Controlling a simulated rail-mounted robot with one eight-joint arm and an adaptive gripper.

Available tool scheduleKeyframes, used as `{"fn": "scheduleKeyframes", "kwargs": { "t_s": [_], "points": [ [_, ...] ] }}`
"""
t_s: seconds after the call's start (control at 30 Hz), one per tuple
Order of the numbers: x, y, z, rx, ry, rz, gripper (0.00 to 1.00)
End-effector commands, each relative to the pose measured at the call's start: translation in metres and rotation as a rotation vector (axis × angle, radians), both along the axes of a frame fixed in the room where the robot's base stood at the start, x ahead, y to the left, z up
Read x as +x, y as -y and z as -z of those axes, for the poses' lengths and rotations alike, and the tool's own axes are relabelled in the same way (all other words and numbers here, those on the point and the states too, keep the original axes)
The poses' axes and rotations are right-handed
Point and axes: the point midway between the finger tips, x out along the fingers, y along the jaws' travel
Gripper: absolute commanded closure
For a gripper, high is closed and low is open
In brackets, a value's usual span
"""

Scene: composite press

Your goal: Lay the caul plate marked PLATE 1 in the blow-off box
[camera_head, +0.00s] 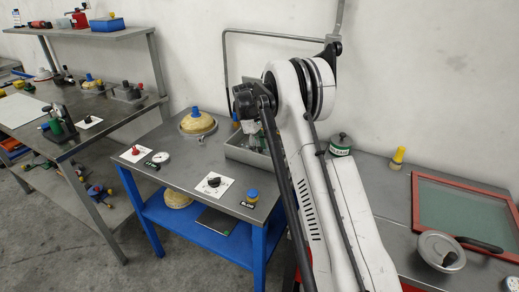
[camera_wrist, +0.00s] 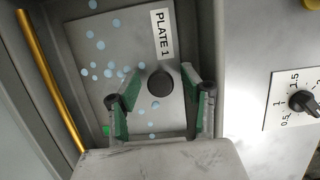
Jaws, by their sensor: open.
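The caul plate marked PLATE 1 (camera_wrist: 98,28) is a grey square plate with pale blue spots and a dark round knob (camera_wrist: 160,84) in its middle. In the wrist view it lies inside a grey-walled box (camera_wrist: 73,112), which I take to be the blow-off box. My gripper (camera_wrist: 157,82) is open, its green-padded fingers on either side of the knob, with gaps showing. I cannot tell whether the plate rests fully flat. In the head view the grey box (camera_head: 243,152) is partly hidden behind my arm, and my gripper and the plate are hidden.
A yellow rod (camera_wrist: 47,75) runs along the box's left side. A dial (camera_wrist: 302,101) sits right of the box. The blue-framed table also holds a BLOW button (camera_head: 252,195), a gauge (camera_head: 161,157) and a domed yellow part (camera_head: 198,122). A red-framed screen (camera_head: 465,212) lies at right.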

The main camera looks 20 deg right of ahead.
Motion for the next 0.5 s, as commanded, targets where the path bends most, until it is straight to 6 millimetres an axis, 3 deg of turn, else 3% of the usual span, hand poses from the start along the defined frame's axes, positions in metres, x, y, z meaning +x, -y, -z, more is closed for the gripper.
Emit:
{"fn": "scheduleKeyframes", "kwargs": {
  "t_s": [0.27, 0.5],
  "points": [
    [0.004, -0.003, -0.019, 0.0, 0.0, -0.001, 0.58],
    [0.014, -0.012, -0.065, 0.0, 0.0, 0.0, 0.58]
  ]
}}
